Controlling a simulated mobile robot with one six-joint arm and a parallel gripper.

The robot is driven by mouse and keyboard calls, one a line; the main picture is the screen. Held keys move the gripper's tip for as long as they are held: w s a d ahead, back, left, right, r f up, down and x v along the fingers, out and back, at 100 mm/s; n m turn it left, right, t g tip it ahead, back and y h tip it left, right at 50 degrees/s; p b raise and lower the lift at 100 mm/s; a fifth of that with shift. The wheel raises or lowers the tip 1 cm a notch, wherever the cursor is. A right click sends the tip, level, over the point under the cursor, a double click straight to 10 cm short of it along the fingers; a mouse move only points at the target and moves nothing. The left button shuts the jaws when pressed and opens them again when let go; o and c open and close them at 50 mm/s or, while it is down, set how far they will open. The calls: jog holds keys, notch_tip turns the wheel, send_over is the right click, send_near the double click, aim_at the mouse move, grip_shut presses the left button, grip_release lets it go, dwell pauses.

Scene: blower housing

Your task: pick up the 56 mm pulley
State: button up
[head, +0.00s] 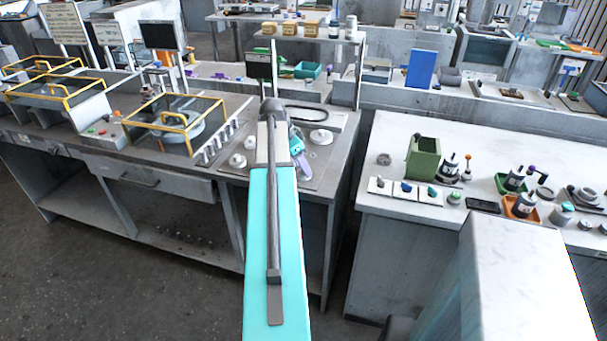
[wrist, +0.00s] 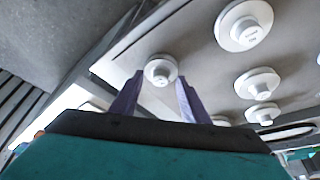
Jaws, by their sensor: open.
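Several pale round pulleys stand on a grey plate. In the wrist view a small pulley (wrist: 160,69) shows between and just beyond the tips of my gripper (wrist: 160,80). A large pulley (wrist: 244,26) is at the upper right, with two mid-sized pulleys (wrist: 257,83) (wrist: 262,113) below it. Another is partly hidden behind the right finger. I cannot read which one is 56 mm. In the head view my gripper (head: 301,155) is over the plate, open, with nothing seen held. Pulleys show left (head: 237,160) and right (head: 320,136) of my arm.
A dark oblong loop (head: 305,110) lies behind the gripper. A yellow-framed guard (head: 165,118) stands left of the plate, with small parts beside it. A gap separates this bench from the white bench (head: 395,135) at right, which holds a green box (head: 423,155) and small parts.

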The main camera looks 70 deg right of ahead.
jog(key=shift+c, duration=0.5)
grip_shut()
jog(key=shift+r, duration=0.15)
jog(key=shift+r+b, duration=0.55)
jog(key=shift+r, duration=0.5)
jog(key=w+a+r+b, duration=0.2)
jog(key=w+a+b, duration=0.1)
jog(key=w+a, duration=0.8)
jog(key=shift+w+a+r+b, duration=0.15)
jog(key=shift+w+r+b, duration=0.15)
jog(key=shift+b, duration=0.1)
jog(key=shift+r, duration=0.1)
notch_tip(320, 180, up, 5)
jog(key=p, duration=0.3)
jog(key=shift+s, duration=0.1)
